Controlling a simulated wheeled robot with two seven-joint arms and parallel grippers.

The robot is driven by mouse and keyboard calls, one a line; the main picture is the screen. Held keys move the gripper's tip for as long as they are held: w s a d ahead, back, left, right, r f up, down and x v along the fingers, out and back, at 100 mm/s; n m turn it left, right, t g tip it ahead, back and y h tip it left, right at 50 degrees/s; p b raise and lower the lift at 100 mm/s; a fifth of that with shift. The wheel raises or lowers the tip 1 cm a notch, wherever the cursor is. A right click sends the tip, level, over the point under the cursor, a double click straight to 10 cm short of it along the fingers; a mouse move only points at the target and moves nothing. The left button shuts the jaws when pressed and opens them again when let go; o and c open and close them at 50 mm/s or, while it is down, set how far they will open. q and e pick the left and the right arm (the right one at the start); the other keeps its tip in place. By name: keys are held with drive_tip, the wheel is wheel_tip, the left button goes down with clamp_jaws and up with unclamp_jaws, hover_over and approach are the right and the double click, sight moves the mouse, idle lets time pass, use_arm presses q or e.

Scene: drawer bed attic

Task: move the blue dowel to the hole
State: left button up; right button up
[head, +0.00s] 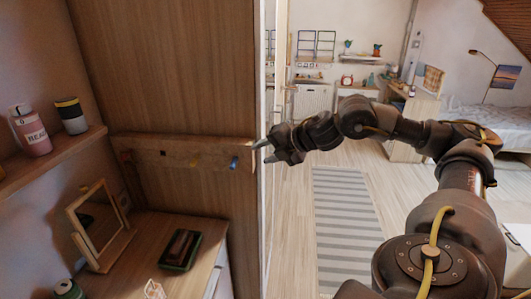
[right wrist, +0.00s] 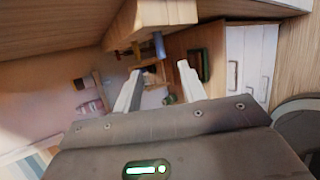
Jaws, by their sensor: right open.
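The blue dowel (head: 234,162) sticks out of the right end of a wooden rail (head: 180,175) on the wooden panel. A dark square spot that looks like the hole (head: 163,153) is in the rail's left part. My right gripper (head: 263,151) is just right of the rail's end, near the blue dowel but apart from it. In the right wrist view its fingers (right wrist: 159,72) are spread and empty, with the blue dowel (right wrist: 159,45) ahead, just beyond the fingertips. My left gripper is not in view.
A yellow dowel (head: 195,163) and a red one (head: 127,156) also sit in the rail. Below, a desk holds a mirror (head: 97,225) and a dark green box (head: 181,249). A shelf (head: 50,160) with canisters is at left. Open floor with a striped rug (head: 345,230) lies right.

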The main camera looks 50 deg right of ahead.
sight(236, 162)
drive_tip(key=p+x, duration=0.3)
drive_tip(key=x, duration=0.7)
drive_tip(key=shift+r, duration=0.1)
drive_tip(key=shift+w+a+f, duration=0.1)
drive_tip(key=shift+w+f, duration=0.25)
drive_tip(key=shift+w, duration=0.05)
clamp_jaws()
